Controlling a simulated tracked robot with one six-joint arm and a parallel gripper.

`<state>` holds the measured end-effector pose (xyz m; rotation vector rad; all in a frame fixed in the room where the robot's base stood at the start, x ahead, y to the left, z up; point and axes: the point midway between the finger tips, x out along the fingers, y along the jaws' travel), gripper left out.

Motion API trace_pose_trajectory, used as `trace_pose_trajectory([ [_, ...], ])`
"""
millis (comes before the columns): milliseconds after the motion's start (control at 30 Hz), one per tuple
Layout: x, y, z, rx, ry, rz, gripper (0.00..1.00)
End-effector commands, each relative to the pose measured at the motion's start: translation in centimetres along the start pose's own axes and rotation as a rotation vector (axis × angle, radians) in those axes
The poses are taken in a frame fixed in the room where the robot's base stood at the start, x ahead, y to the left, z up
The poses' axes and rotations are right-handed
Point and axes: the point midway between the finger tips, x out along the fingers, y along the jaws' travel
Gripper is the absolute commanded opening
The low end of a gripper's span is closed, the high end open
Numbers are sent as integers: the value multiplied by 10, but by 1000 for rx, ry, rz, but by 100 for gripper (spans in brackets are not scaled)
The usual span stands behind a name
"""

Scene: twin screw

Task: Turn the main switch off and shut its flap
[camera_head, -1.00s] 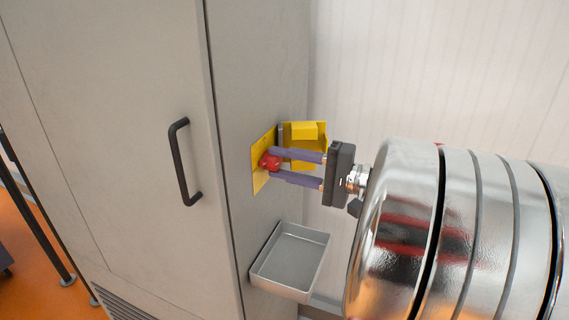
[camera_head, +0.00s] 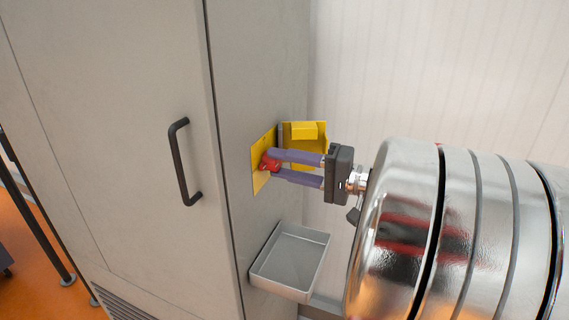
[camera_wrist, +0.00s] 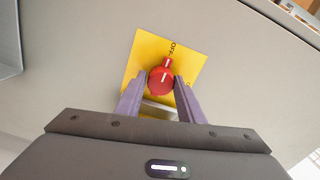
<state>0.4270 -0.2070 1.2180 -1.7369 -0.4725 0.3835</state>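The main switch is a red knob (camera_wrist: 161,80) on a yellow plate (camera_wrist: 143,53) on the cabinet side. In the wrist view, its raised grip and white line point up towards the letters OFF on the plate. The yellow flap (camera_head: 318,134) stands open beside the plate, sticking out from the cabinet side in the head view. My gripper (camera_wrist: 161,82) has one purple finger on each side of the knob, with the fingertips against it. The knob (camera_head: 270,164) also shows in the head view, partly hidden by the fingers.
A grey open tray (camera_head: 265,266) is fixed to the cabinet side below the switch. A black handle (camera_head: 182,165) is on the cabinet front (camera_head: 120,90), left of the switch. A pale wall (camera_head: 430,70) stands behind; space before it is open.

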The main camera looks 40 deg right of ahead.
Motion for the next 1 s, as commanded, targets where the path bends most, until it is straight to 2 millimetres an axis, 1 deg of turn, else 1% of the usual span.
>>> trace_pose_trajectory([
  [33, 0, 3, 1, 6, -2, 4, 36],
  [233, 0, 1, 1, 4, -1, 1, 50],
  [600, -3, 0, 0, 2, 1, -1, 51],
  [767, -14, 0, -1, 2, 2, 0, 51],
  [1000, -44, 1, -1, 3, 4, 0, 51],
])
